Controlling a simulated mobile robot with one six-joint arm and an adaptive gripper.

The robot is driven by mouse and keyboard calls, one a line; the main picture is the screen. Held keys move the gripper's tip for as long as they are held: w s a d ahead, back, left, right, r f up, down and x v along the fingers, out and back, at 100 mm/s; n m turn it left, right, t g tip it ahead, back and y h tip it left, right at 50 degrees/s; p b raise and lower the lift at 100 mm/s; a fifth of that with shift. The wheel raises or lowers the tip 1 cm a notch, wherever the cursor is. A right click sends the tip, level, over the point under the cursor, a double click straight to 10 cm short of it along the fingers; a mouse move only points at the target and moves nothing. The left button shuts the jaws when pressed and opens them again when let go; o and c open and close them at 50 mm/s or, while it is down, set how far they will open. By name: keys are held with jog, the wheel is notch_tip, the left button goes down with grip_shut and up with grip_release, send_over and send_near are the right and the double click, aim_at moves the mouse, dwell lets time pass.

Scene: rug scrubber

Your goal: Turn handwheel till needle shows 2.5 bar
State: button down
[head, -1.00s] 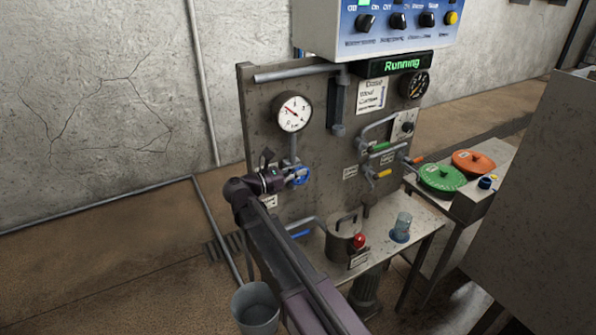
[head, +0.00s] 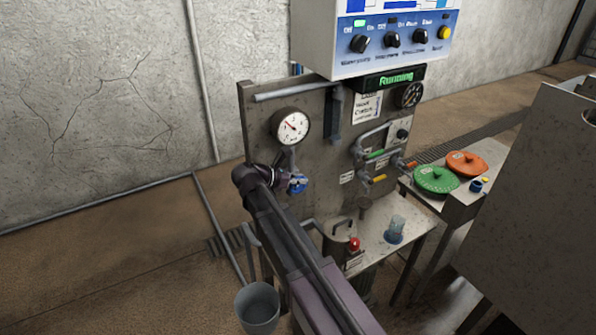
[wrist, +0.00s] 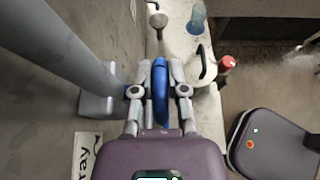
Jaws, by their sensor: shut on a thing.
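The blue handwheel (head: 298,184) is on the stained panel, below the round white gauge (head: 290,126). The gauge's red needle points to the upper left; its numbers are too small to read surely. In the wrist view the handwheel (wrist: 161,92) shows edge-on as a blue rim between the two grey fingers. My gripper (wrist: 160,78) is shut on this rim. In the head view my own arm covers most of the gripper and part of the wheel's left side.
A grey pipe (wrist: 60,45) runs close by the gripper's left in the wrist view. A lidded metal pot (head: 340,240), a red knob (head: 354,244) and a glass (head: 396,228) stand on the shelf below. A bucket (head: 257,307) is on the floor.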

jog(key=g+y+p, duration=0.1)
jog(key=p, duration=0.1)
jog(key=g+y+p, duration=0.1)
jog(key=y+p, duration=0.1)
jog(key=shift+w+d+r, duration=0.1)
jog(key=shift+w+d, duration=0.05)
jog(key=shift+d, duration=0.25)
jog(key=shift+w+d+f+g+y+p, duration=0.1)
jog(key=shift+f+g+y+p, duration=0.2)
jog(key=shift+g+y+p, duration=0.4)
jog(key=c, duration=0.7)
grip_release()
jog(key=shift+o, duration=0.2)
jog(key=shift+f+t+b, duration=0.15)
jog(key=shift+t+b, duration=0.2)
jog(key=shift+t, duration=0.05)
